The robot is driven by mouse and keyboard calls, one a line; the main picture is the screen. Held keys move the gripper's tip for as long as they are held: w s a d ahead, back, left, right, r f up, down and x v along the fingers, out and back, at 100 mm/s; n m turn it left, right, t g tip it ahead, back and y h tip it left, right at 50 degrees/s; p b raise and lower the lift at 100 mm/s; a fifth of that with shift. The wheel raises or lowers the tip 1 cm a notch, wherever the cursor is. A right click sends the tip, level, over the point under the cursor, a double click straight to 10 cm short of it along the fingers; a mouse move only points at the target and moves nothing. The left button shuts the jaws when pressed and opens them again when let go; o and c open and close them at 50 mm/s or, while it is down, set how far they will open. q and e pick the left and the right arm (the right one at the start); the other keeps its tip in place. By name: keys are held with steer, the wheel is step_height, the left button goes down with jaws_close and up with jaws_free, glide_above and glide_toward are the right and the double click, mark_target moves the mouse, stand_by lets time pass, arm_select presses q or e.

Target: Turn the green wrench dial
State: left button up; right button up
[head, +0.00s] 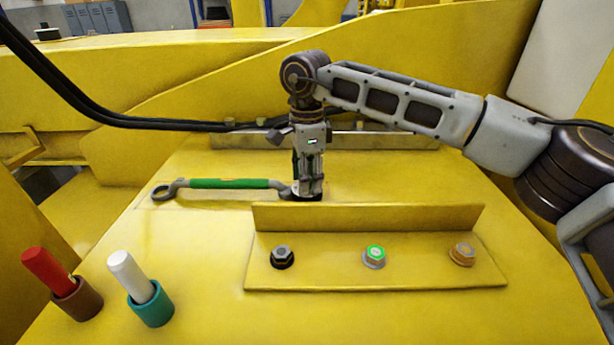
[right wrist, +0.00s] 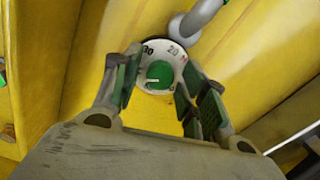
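A wrench with a green handle (head: 229,184) lies on the yellow surface, its grey ring end to the left. Its dial end is under my right gripper (head: 308,188), which points straight down and hides most of it in the head view. In the right wrist view, the dial shows a green knob (right wrist: 160,74) with a white pointer line, inside a white numbered ring (right wrist: 149,54). The fingers of my right gripper (right wrist: 164,82) stand apart on either side of the knob, with gaps visible. My left gripper is out of view.
A raised yellow bracket (head: 370,217) stands just in front of my right gripper. On its plate are a dark bolt (head: 282,256), a green-topped bolt (head: 374,256) and a brownish bolt (head: 462,253). Red (head: 46,268) and white (head: 130,275) markers stand in holders at the front left. Black hoses run behind.

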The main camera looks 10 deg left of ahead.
steer(key=shift+r, duration=0.15)
step_height(320, 180, up, 12)
stand_by(1.0)
